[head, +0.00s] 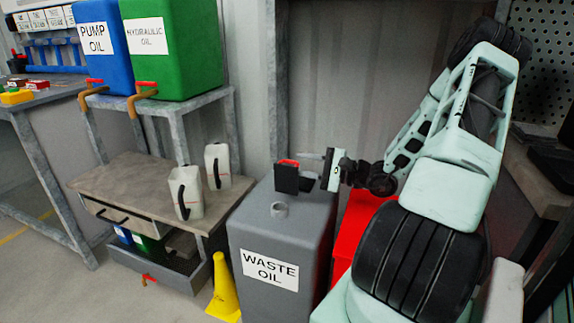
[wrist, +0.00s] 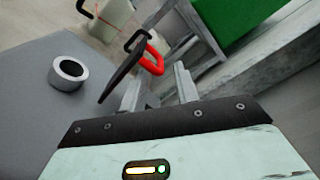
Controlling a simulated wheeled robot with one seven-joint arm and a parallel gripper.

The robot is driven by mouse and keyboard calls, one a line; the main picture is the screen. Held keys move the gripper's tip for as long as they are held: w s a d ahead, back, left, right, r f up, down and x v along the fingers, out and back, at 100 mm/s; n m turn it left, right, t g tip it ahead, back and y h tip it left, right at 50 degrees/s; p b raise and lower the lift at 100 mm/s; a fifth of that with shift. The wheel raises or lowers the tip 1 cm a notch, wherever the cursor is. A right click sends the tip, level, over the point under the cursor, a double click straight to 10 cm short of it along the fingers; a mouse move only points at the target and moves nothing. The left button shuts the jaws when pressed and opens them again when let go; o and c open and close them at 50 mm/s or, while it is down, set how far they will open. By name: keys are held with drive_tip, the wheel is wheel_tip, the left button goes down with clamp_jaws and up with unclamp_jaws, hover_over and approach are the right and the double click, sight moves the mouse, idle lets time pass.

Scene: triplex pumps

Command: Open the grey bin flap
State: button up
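The grey bin (head: 310,228) bears a "WASTE OIL" label and has a round grey spout (head: 279,209) on its top. The spout also shows in the wrist view (wrist: 68,73), uncovered. The black flap (head: 286,180) stands upright behind the spout, with a red handle (head: 288,162) on it. In the wrist view the flap (wrist: 120,75) is edge-on and tilted, with its red handle (wrist: 155,62) just beyond the fingertips. My gripper (head: 305,167) is open beside the flap; its spread fingers also show in the wrist view (wrist: 163,72). I cannot tell whether a finger touches the handle.
A red bin (head: 350,225) stands right of the grey bin, beside my arm. To the left, a low bench (head: 135,182) holds two white jugs (head: 186,193) below blue (head: 100,50) and green (head: 175,60) oil tanks. A yellow cone (head: 224,290) stands at the grey bin's left.

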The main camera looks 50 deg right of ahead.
sight(284, 160)
drive_tip(key=shift+b+x, duration=0.3)
drive_tip(key=shift+x, duration=2.35)
drive_tip(key=shift+r, duration=0.1)
clamp_jaws()
